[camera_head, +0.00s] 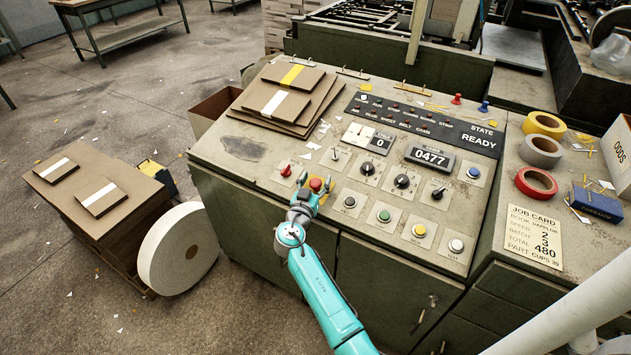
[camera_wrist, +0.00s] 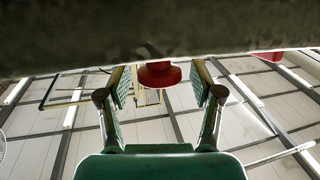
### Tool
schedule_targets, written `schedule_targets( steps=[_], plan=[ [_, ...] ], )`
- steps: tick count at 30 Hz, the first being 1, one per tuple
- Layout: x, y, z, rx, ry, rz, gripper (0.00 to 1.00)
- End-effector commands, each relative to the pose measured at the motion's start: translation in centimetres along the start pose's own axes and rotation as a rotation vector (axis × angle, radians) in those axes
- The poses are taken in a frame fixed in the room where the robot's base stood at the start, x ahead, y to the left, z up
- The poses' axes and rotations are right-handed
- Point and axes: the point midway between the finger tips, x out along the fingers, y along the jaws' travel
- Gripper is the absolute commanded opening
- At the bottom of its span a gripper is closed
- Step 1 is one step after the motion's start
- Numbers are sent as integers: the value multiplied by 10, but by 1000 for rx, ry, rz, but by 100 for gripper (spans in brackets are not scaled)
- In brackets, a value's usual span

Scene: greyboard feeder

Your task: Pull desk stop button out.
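The red stop button (camera_head: 316,184) is on the left front part of the sloped control desk (camera_head: 240,148), with a bit of yellow beside it. In the wrist view the round red button head (camera_wrist: 159,75) hangs from the dark desk surface, centred between the fingers. My gripper (camera_head: 315,187) is at the button. In the wrist view my gripper (camera_wrist: 160,82) is open, one finger on each side of the button, with a visible gap on both sides. Whether the button is in or out is hard to tell.
Another red knob (camera_head: 286,170) sits just left on the desk. Dials, a green button (camera_head: 384,216) and other push buttons lie to the right. Stacked boards (camera_head: 285,98) lie behind. The display (camera_head: 479,144) reads READY. A paper roll (camera_head: 178,248) stands at left.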

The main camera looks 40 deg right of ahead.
Motion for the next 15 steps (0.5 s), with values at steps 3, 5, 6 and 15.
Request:
schedule_targets(
  steps=[3, 5, 6, 15],
  plan=[
    [-1, 0, 1, 0, -1, 0, 66],
    [-3, 0, 1, -1, -1, -1, 66],
    [-6, 0, 1, -1, -1, -2, 66],
    [-57, -1, 1, -2, -1, -5, 66]
  ],
)
